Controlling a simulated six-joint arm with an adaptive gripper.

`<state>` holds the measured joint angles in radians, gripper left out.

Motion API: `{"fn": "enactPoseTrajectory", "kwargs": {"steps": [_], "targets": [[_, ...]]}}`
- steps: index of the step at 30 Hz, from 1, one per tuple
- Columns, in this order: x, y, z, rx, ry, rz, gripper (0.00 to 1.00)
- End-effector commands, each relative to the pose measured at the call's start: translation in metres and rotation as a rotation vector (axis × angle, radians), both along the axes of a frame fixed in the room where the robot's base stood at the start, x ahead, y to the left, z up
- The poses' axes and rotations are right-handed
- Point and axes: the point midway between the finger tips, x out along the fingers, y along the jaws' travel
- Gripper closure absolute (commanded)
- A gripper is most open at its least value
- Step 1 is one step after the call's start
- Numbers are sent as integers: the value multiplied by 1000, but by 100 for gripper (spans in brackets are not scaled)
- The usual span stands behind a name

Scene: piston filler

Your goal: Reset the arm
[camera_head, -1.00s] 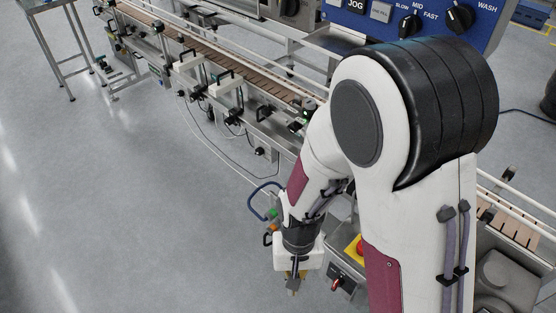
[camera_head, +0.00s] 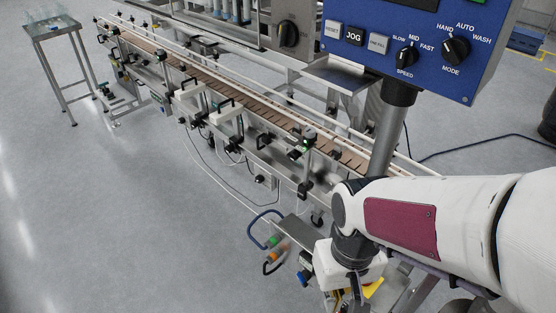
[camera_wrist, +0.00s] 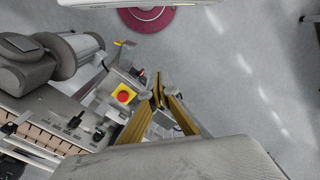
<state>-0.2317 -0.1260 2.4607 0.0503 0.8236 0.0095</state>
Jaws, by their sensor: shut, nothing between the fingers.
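My arm reaches in from the right edge of the head view and bends down at the wrist. My gripper (camera_head: 345,300) points down at the bottom of that view, partly cut off by the frame edge and hard to make out. In the wrist view, the tan fingers of my gripper (camera_wrist: 158,92) come together at the tips, with nothing held between them. A red stop button on a yellow box (camera_wrist: 123,95) shows just left of the fingertips in the wrist view. How far the fingers are from it cannot be told.
A conveyor (camera_head: 215,72) runs diagonally through the head view. A blue control panel (camera_head: 375,55) stands on a post above my arm. A small metal table (camera_head: 57,28) is at the far left. A blue looped handle (camera_head: 262,228) is left of my gripper. Open floor (camera_head: 110,220) lies on the left.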

Motion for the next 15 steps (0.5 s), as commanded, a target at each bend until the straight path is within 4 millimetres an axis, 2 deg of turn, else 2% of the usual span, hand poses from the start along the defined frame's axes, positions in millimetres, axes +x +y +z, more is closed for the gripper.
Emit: {"fn": "enactPoseTrajectory", "kwargs": {"steps": [15], "targets": [[-13, -33, 61, 1, -189, -54, 100]]}}
